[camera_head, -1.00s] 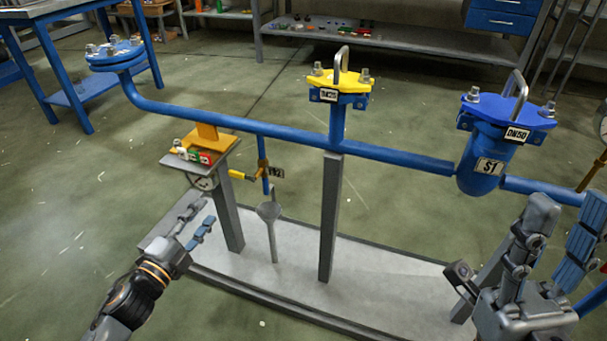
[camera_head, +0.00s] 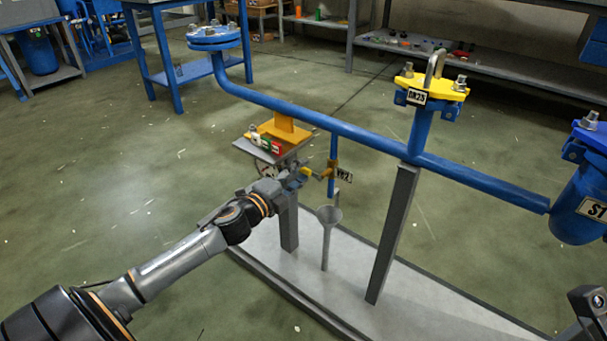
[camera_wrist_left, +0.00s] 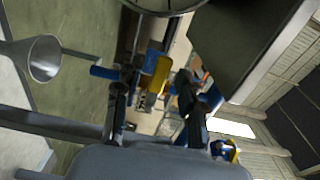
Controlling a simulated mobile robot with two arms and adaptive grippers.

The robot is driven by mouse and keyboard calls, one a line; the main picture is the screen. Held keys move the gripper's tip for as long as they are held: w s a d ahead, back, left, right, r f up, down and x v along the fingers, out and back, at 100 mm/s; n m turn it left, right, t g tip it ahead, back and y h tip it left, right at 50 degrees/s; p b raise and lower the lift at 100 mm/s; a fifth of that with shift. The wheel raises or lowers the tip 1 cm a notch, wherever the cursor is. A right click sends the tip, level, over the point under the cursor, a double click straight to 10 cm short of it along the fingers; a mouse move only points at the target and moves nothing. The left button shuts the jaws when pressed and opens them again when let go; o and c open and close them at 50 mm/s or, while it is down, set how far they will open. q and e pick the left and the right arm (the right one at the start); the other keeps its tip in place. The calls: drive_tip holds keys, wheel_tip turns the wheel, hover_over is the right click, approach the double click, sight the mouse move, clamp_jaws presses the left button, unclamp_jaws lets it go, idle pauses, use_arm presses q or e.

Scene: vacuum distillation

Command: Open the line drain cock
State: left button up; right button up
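The line drain cock (camera_head: 331,166) sits on the thin blue drop pipe below the main blue line, with a tag reading V-2 or similar (camera_head: 344,177) beside it. Its yellow lever (camera_head: 314,173) points left. My left gripper (camera_head: 297,176) is at the lever's free end. In the left wrist view the gripper (camera_wrist_left: 155,105) has its fingers apart, with the yellow lever (camera_wrist_left: 155,75) showing between and beyond them. I cannot tell whether a finger touches it. Only a dark piece of my right gripper (camera_head: 588,300) shows at the lower right edge; its fingers are hidden.
A grey funnel (camera_head: 328,215) stands below the cock; it also shows in the left wrist view (camera_wrist_left: 42,60). A small shelf (camera_head: 262,150) with coloured tags is just above my left gripper. A grey post (camera_head: 392,235) rises to the right. Open floor lies at left.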

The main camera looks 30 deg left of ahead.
use_arm(q)
drive_tip(key=shift+w+d, duration=0.1)
drive_tip(key=shift+w, duration=0.95)
drive_tip(key=shift+c, duration=0.4)
clamp_jaws()
